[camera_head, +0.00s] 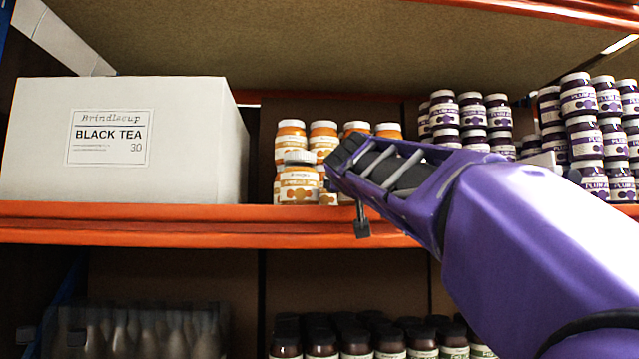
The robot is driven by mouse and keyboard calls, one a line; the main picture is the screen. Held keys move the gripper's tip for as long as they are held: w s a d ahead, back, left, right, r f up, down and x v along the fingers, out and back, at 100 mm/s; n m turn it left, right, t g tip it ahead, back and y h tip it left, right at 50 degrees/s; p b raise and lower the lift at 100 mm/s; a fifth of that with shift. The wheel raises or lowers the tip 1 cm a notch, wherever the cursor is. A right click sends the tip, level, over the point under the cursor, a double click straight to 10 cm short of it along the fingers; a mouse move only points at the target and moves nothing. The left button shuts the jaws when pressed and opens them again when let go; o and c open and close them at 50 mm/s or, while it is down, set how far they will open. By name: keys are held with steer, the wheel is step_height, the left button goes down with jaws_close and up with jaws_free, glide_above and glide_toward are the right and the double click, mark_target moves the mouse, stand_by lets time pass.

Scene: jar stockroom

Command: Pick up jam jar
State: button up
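Orange jam jars with pale lids stand grouped and partly stacked on the middle shelf (150,212). One orange jam jar (299,186) stands upright at the front of the group, near the shelf edge. My gripper (354,190) reaches in from the right, in front of the shelf and just right of that jar. Its two dark fingertips are apart, one above the other in the picture, and nothing shows held between them. My gripper and arm hide part of the orange jars on the right. I cannot tell its exact depth from the jar.
A white carton (190,140) labelled Black Tea stands left of the orange jars. Stacks of purple plum jars (471,115) stand to the right, with more at the far right (582,120). Dark-lidded jars (356,340) and a bottle crate (140,325) are on the lower shelf.

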steer(key=shift+r, duration=0.1)
jaws_close()
step_height(320, 180, up, 10)
steer(key=p, duration=0.5)
steer(key=shift+p, duration=0.4)
